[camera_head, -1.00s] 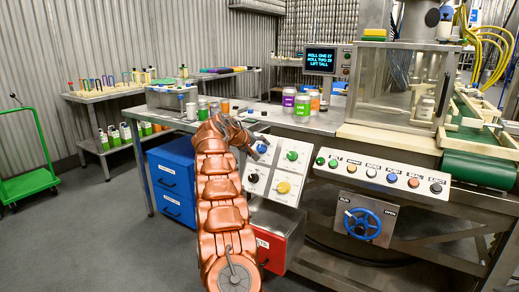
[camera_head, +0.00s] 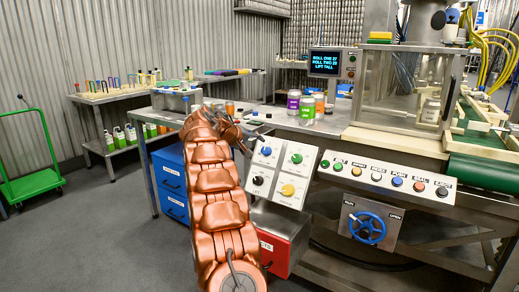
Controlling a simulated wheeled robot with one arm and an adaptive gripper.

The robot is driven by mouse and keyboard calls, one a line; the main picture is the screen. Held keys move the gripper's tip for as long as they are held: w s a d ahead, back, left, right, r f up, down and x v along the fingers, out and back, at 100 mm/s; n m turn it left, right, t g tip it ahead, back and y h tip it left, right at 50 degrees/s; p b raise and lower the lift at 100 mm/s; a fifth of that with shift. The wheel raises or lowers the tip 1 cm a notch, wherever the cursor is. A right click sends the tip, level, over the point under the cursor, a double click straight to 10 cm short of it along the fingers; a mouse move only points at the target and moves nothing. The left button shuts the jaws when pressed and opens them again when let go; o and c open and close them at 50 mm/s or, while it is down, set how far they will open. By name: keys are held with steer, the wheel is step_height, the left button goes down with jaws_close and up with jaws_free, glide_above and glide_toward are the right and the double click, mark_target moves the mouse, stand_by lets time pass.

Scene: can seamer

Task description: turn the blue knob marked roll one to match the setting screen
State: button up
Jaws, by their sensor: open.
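The blue knob (camera_head: 266,151) is at the upper left of a white tilted panel (camera_head: 277,172), with a green knob (camera_head: 297,159) to its right, a black knob (camera_head: 258,180) below and a yellow knob (camera_head: 288,190) at lower right. Its dial mark is too small to read. The setting screen (camera_head: 324,62) shows lines for roll one, roll two and lift tall; the roll one number looks like 27 but is blurred. My gripper (camera_head: 251,141) is open, just up and left of the blue knob, apparently apart from it. My copper arm partly hides the fingers.
Jars with purple, green and orange labels (camera_head: 306,107) stand on the bench behind the panel. A button row (camera_head: 387,180) and a blue handwheel (camera_head: 367,228) are to the right. A red drawer (camera_head: 273,252) sits below the panel; blue drawers (camera_head: 172,180) are at left.

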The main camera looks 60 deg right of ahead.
steer(key=shift+v, duration=2.4)
steer(key=s+a+f+n+y, duration=0.1)
steer(key=s+a+f+y, duration=0.15)
steer(key=a, duration=0.85)
steer(key=s+a+f+n+t+y, duration=0.1)
steer(key=s+a+f+n+y, duration=0.15)
steer(key=a, duration=0.85)
steer(key=s+a+f+n+y, duration=0.15)
steer(key=a+f, duration=0.25)
steer(key=a, duration=0.7)
steer(key=s+a+f+n+g+y, duration=0.15)
steer(key=s+a+f, duration=0.35)
steer(key=s+a, duration=0.8)
steer(key=s+a+f+g+y, duration=0.1)
steer(key=s+a+f+y, duration=0.25)
steer(key=s+a, duration=0.95)
step_height(320, 180, up, 24)
steer(key=s+d+p, duration=0.1)
steer(key=s+p, duration=0.2)
steer(key=p, duration=2)
steer(key=shift+d+t+p, duration=0.3)
steer(key=shift+d+t, duration=0.05)
steer(key=shift+d, duration=0.05)
